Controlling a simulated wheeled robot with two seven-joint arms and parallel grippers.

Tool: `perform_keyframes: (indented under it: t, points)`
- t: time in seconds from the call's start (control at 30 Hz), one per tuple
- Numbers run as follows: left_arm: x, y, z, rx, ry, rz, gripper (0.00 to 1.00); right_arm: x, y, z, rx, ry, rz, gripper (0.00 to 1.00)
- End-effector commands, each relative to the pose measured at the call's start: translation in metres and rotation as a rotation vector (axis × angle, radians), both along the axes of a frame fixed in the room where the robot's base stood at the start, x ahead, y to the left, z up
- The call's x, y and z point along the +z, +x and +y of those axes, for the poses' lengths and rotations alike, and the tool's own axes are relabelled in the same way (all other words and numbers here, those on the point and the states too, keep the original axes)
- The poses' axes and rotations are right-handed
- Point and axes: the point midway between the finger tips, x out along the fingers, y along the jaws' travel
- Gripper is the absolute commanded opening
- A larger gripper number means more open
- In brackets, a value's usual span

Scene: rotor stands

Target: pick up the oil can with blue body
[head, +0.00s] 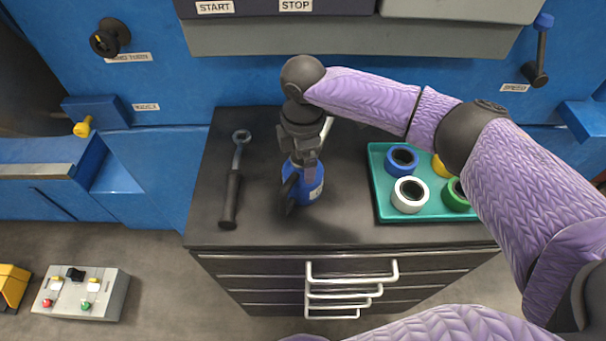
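The oil can with the blue body (311,188) stands on the dark top of the drawer cabinet, left of the teal tray. A pale spout-like piece shows behind the gripper at its upper right. My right gripper (295,190) reaches down over the can from above, and a dark finger lies against or in front of its left side. The other finger is mostly hidden, so I cannot tell whether the gripper is closed on the can. My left gripper is not in view.
A ratchet-like tool (232,185) with a dark handle lies left of the can. The teal tray (385,213) on the right holds several rolls of tape. A blue machine wall with a START/STOP panel (275,8) rises behind. The cabinet's front edge is clear.

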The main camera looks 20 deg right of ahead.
Motion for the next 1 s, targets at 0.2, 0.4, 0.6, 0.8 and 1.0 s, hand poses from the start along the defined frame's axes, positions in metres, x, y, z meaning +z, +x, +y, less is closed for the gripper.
perform_keyframes:
  t: [0.2, 0.4, 0.6, 0.8, 1.0]
  points:
    - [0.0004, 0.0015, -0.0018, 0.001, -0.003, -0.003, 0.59, 0.0007, 0.0, 0.0003, 0.0, 0.001, 0.0, 0.7]
    - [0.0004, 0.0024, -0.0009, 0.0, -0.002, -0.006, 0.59, 0.0006, -0.0001, 0.0003, 0.0, 0.001, 0.0, 0.28]
    - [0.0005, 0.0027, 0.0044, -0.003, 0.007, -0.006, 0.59, 0.0002, -0.0003, 0.0003, 0.0, 0.001, 0.001, 0.0]
    - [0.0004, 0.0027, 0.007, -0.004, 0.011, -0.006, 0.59, -0.0001, -0.0005, 0.0003, 0.0, 0.0, 0.002, 0.0]
    - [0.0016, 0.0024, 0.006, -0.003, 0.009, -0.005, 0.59, 0.0043, -0.0006, 0.0005, 0.001, 0.001, 0.002, 0.0]
